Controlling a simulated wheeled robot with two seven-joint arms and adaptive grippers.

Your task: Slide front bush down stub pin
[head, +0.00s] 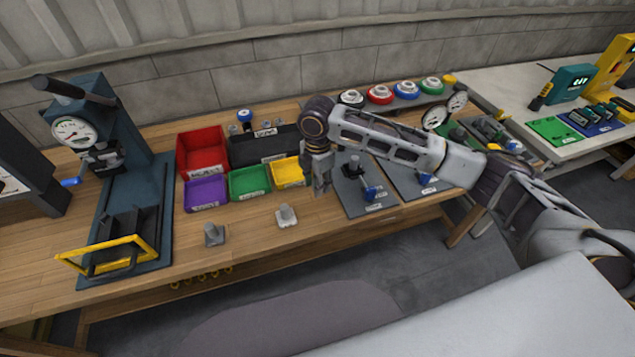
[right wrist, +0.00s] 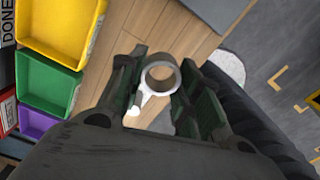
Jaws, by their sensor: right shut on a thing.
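My right gripper (head: 321,186) hangs over the front part of the bench, just right of the yellow bin. In the right wrist view its fingers (right wrist: 160,88) are shut on a grey ring-shaped bush (right wrist: 160,75), its bore facing the camera. A white stub base with a pale pin (head: 287,215) stands on the bench, left of and nearer the front than the gripper. White parts of it (right wrist: 152,104) show below and behind the bush, which looks apart from it; the gap is hard to judge. A grey stub pin (head: 213,235) stands farther left. My left gripper is out of view.
Red (head: 201,150), purple (head: 205,192), green (head: 249,182) and yellow (head: 286,173) bins stand behind the stubs. A blue press (head: 120,150) is at the left. A grey plate with a fixture (head: 365,198) lies right of the gripper. Bare bench surrounds the stubs.

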